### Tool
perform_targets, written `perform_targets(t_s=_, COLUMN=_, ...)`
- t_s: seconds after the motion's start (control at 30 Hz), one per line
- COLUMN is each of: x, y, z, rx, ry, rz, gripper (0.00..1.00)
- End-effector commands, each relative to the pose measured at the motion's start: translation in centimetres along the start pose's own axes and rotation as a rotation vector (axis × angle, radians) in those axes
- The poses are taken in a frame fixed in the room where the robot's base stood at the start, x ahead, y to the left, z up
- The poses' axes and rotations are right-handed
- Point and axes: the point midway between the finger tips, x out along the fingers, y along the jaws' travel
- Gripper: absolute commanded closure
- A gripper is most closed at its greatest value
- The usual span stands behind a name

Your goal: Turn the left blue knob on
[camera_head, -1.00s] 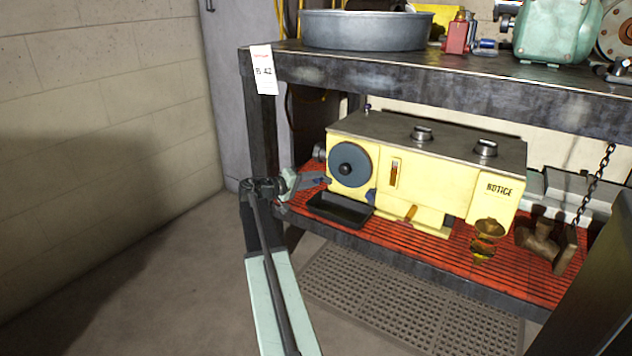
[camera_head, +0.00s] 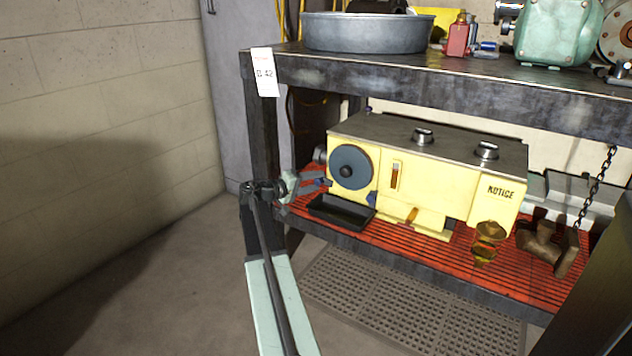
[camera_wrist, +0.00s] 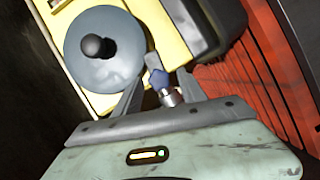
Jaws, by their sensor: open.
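A small blue knob (camera_wrist: 158,80) on a metal stem shows in the wrist view, between the fingers of my gripper (camera_wrist: 168,74). I cannot tell whether the fingers touch it. In the head view my gripper (camera_head: 312,181) is at the left end of a yellow machine (camera_head: 440,187), and a bit of the blue knob (camera_head: 325,182) shows at its fingertips. Another blue piece (camera_head: 372,198) sits low on the machine's front, right of the round blue-grey disc (camera_head: 350,167). The disc also shows in the wrist view (camera_wrist: 118,65). My gripper is open.
A black tray (camera_head: 341,212) lies in front of the machine on the red slatted shelf (camera_head: 385,235). The dark metal upper shelf (camera_head: 440,84) is above, with its post (camera_head: 262,140) left of the gripper. Brown blocks (camera_head: 545,242) and a chain are at right. Floor at left is clear.

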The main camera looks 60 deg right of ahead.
Motion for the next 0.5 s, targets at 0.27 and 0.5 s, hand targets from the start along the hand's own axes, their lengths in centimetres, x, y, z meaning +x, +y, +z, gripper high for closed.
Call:
perform_targets(t_s=0.27, x=-4.9, y=0.1, z=0.0, rx=0.000, ry=0.004, rz=-0.001, gripper=0.51)
perform_targets(t_s=0.5, x=-7.6, y=0.0, z=0.0, rx=0.000, ry=0.001, rz=0.000, gripper=0.51)
